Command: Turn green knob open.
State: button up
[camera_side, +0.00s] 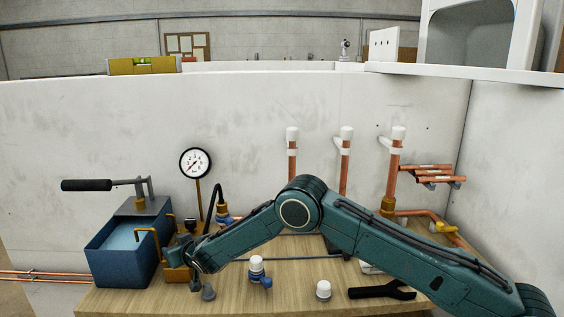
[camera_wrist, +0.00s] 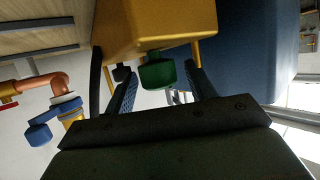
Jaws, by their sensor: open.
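The green knob (camera_wrist: 158,72) shows in the wrist view, in front of a yellow block (camera_wrist: 155,25). My gripper (camera_wrist: 160,88) is open, with one dark textured finger to each side of the knob. I cannot tell whether either finger touches it. In the side view my gripper (camera_side: 181,252) is low beside the blue water tank (camera_side: 118,258), at the yellow block (camera_side: 176,273). The green knob cannot be made out there; my gripper and wrist cover that area.
A pressure gauge (camera_side: 195,163) and a black hose (camera_side: 216,200) stand behind my wrist. A white-capped blue valve (camera_side: 257,270), a white cap (camera_side: 323,290) and a black wrench (camera_side: 381,290) are on the wooden bench. Copper pipes (camera_side: 345,173) rise at the back wall.

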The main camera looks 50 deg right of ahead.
jog(key=shift+s, duration=0.2)
jog(key=v, duration=1.3)
jog(key=shift+s+r, duration=0.15)
jog(key=shift+s, duration=0.05)
jog(key=shift+o, duration=0.2)
jog(key=shift+w, duration=0.15)
jog(key=w+r+g+y, duration=0.1)
jog(key=w+r+g, duration=0.5)
jog(key=r+g, duration=0.2)
jog(key=shift+w+d+r+g, duration=0.25)
jog(key=shift+d+g, duration=0.1)
jog(key=shift+g, duration=0.15)
dwell(0.6)
jog(key=shift+f, duration=0.1)
jog(key=shift+x, duration=6.75)
jog(key=shift+w, duration=0.1)
